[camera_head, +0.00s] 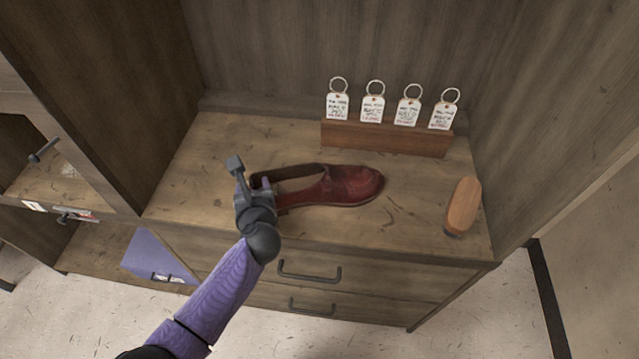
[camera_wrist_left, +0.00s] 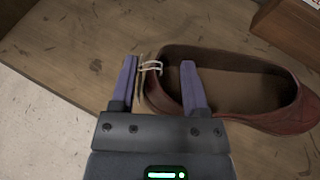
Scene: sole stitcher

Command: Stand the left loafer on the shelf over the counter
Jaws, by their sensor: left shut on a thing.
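A dark red loafer (camera_head: 345,187) lies on the wooden counter (camera_head: 210,150), its toe to the right and its heel to the left. My left gripper (camera_head: 262,187) is at the heel, shut on the loafer's back wall. In the left wrist view the loafer (camera_wrist_left: 285,108) shows its open inside, with one finger of my left gripper (camera_wrist_left: 158,88) inside the heel and the other outside it. Pale stitches or thread (camera_wrist_left: 151,68) show at the heel between the fingers. The sole seems to be on or very near the counter. My right gripper is not in view.
A wooden block (camera_head: 385,138) with several ringed tags (camera_head: 373,108) stands at the back of the counter. A wooden brush (camera_head: 463,206) lies at the right. Side panels enclose the counter; drawers (camera_head: 310,272) are below. The counter left of the loafer is clear.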

